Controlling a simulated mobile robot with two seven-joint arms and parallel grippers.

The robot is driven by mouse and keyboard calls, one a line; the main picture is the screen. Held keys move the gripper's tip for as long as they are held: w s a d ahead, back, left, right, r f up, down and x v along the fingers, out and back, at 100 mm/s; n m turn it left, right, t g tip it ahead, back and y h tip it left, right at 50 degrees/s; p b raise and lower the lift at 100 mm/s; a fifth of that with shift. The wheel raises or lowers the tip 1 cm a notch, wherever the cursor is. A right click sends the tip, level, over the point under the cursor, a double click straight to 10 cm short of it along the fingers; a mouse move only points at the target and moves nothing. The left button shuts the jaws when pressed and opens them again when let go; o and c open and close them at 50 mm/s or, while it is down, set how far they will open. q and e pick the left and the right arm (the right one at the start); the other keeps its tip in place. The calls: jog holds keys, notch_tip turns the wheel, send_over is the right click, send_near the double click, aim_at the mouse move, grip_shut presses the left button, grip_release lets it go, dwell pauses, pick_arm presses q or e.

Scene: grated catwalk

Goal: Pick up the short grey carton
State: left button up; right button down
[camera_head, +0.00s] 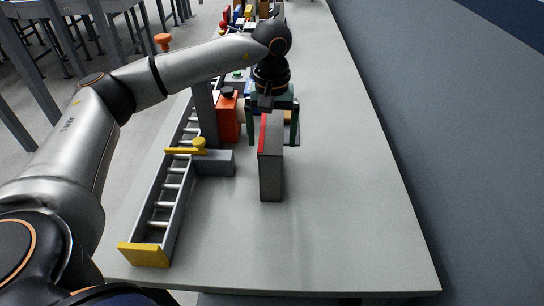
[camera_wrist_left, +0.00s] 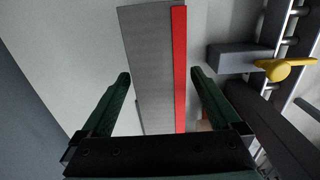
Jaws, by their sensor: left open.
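The grey carton (camera_head: 271,180) with a red strip along one edge stands upright on the grey bench in the head view. My left gripper (camera_head: 273,140) hangs at its far end, pointing down, with green fingers apart. In the left wrist view the carton (camera_wrist_left: 150,60) runs lengthwise between the two fingers of my left gripper (camera_wrist_left: 160,76), with a gap on each side. No finger visibly touches it, and I cannot tell how deep the fingers reach beside it. My right gripper is not in view.
A roller track (camera_head: 170,195) with yellow ends and a grey block with a yellow knob (camera_head: 199,142) lie left of the carton. An orange container (camera_head: 228,120) stands behind the block. Several coloured items crowd the far bench. The bench right of the carton is clear.

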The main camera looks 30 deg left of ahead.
pick_arm(q)
jog(key=shift+f, duration=0.15)
grip_shut()
dwell(0.7)
